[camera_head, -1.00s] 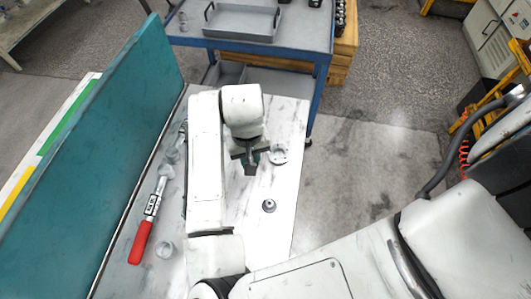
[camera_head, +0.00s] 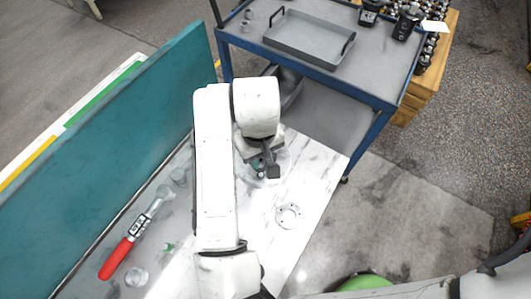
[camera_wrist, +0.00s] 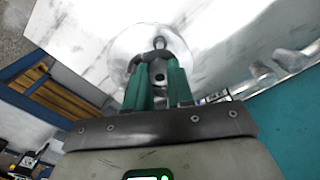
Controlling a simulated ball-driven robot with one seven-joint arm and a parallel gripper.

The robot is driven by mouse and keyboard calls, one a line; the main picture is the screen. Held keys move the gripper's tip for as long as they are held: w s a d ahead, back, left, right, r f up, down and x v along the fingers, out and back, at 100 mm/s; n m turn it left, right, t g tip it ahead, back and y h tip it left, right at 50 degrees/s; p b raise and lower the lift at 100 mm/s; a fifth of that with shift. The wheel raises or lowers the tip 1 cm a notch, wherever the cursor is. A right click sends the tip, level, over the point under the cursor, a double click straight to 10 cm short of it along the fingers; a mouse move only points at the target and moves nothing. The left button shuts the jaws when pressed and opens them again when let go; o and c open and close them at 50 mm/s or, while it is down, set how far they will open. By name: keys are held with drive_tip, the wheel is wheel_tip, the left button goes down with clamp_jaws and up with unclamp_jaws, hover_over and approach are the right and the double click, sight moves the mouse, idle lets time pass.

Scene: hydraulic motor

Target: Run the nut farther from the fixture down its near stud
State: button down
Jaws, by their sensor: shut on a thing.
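In the wrist view my gripper (camera_wrist: 157,80) has its two green fingers closed on a dark nut (camera_wrist: 146,62). Just beyond the nut, a stud (camera_wrist: 159,43) rises from a pale round part (camera_wrist: 128,45). The nut is close to the stud, but I cannot tell whether it is threaded on it. A dark hole shows between the fingers. In the head view my gripper (camera_head: 264,168) points down over the bench, and the arm hides most of what is under it. I cannot pick out the fixture or tell which stud is nearer.
A white ring-shaped part (camera_head: 288,216) lies on the pale bench (camera_head: 315,165). A blue cart with a grey tray (camera_head: 308,42) stands behind.

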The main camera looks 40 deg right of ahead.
drive_tip(key=b, duration=0.5)
hover_over(261, 175)
drive_tip(key=shift+f, duration=2.7)
drive_tip(key=shift+f, duration=0.4)
drive_tip(key=shift+f+m+b, duration=0.2)
drive_tip(key=shift+m+b, duration=0.25)
drive_tip(key=shift+m, duration=0.75)
drive_tip(key=m, duration=0.3)
drive_tip(key=shift+r+b, duration=0.1)
drive_tip(key=shift+b, duration=0.3)
drive_tip(key=shift+f+m+b, duration=0.2)
drive_tip(key=shift+m+b, duration=0.35)
drive_tip(key=shift+m, duration=0.55)
drive_tip(key=m+b, duration=0.1)
drive_tip(key=m, duration=0.2)
drive_tip(key=shift+r+m, duration=0.15)
drive_tip(key=shift+m, duration=0.15)
